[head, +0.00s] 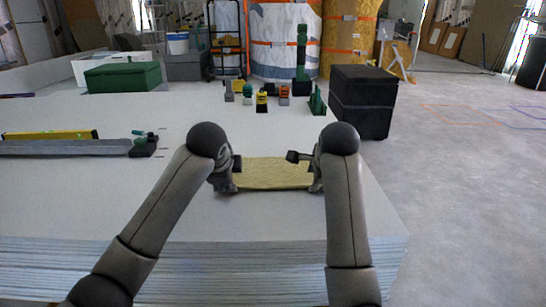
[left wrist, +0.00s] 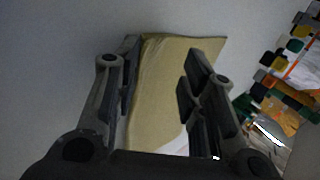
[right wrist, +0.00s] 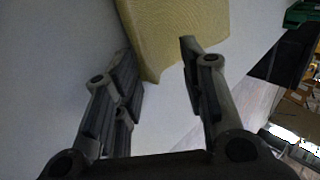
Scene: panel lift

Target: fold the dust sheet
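The dust sheet (head: 272,173) is a flat tan-yellow rectangle on the white panel stack, between my two grippers in the head view. In the left wrist view the sheet (left wrist: 160,90) lies beyond and between the open fingers of my left gripper (left wrist: 160,75), which is at the sheet's left end. In the right wrist view a corner of the sheet (right wrist: 175,35) reaches between the spread fingers of my right gripper (right wrist: 160,60), at the right end. Neither gripper is closed on cloth. In the head view the left gripper (head: 232,172) and right gripper (head: 303,172) partly hide the sheet's ends.
The white panel stack (head: 200,255) has clear room in front of the sheet. A level (head: 50,134) and a long metal tool (head: 70,147) lie at left. A green box (head: 123,77), several small coloured items and a black box (head: 362,100) stand farther back.

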